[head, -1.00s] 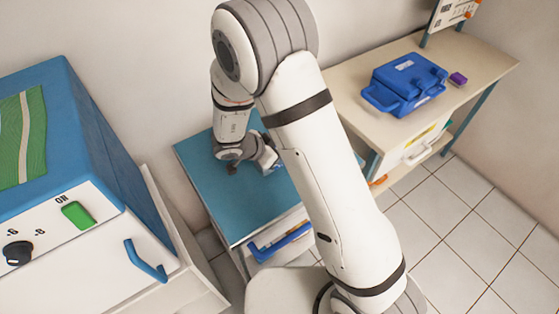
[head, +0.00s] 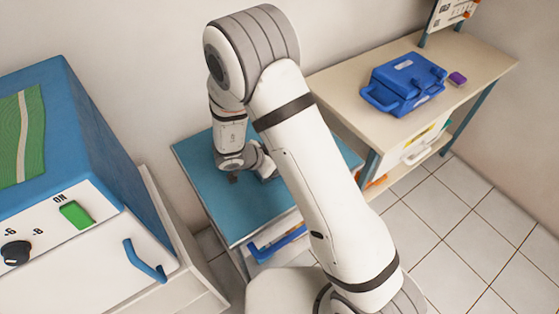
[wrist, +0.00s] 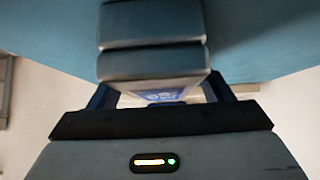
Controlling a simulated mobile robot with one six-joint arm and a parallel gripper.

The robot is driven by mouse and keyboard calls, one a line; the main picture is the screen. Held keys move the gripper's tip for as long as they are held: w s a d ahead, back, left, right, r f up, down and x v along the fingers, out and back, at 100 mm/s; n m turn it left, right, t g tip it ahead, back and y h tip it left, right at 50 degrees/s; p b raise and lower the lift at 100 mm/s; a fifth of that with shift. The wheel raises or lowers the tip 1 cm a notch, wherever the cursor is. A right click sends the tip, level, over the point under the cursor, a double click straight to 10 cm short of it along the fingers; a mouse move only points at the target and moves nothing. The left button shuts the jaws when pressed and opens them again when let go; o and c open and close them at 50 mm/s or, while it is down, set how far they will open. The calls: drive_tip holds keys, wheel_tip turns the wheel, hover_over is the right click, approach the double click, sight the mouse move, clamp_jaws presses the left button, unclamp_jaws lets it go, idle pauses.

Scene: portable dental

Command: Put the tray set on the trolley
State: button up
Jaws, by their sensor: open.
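The trolley is the low cabinet with a blue top (head: 207,190), below my bent arm in the head view. My gripper (wrist: 158,84) is low over this top, and its fingers are largely hidden behind my arm in the head view. In the wrist view my gripper is open, with dark finger parts at both sides. A white thing with a blue print (wrist: 168,96), perhaps the tray set, shows between them, mostly covered by grey blocks. I cannot tell whether it touches the fingers or rests on the top.
A blue case (head: 402,83) and a small purple block (head: 457,79) are on the bench (head: 340,87) at right. A large blue and white machine (head: 100,240) stands at left, close to the trolley. Tiled floor (head: 440,225) is clear at right.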

drive_tip(key=shift+s+a+r, duration=0.1)
drive_tip(key=shift+a+r, duration=0.1)
drive_tip(key=shift+r, duration=0.25)
drive_tip(key=v, duration=1.1)
drive_tip(key=shift+p, duration=0.3)
drive_tip(key=w+r+n+t+y, duration=0.35)
drive_tip(key=w+r+y, duration=0.25)
drive_tip(key=w+r, duration=0.4)
drive_tip(key=s+d+r+n+y, duration=0.3)
drive_tip(key=r+y, duration=0.2)
drive_tip(key=r, duration=0.4)
drive_tip(key=s+d+n+g+h, duration=0.3)
drive_tip(key=s+d+n+g, duration=0.1)
drive_tip(key=s+d, duration=1.5)
drive_tip(key=s+g, duration=0.1)
drive_tip(key=s, duration=0.2)
drive_tip(key=shift+n+h, duration=0.3)
drive_tip(key=shift+n, duration=0.05)
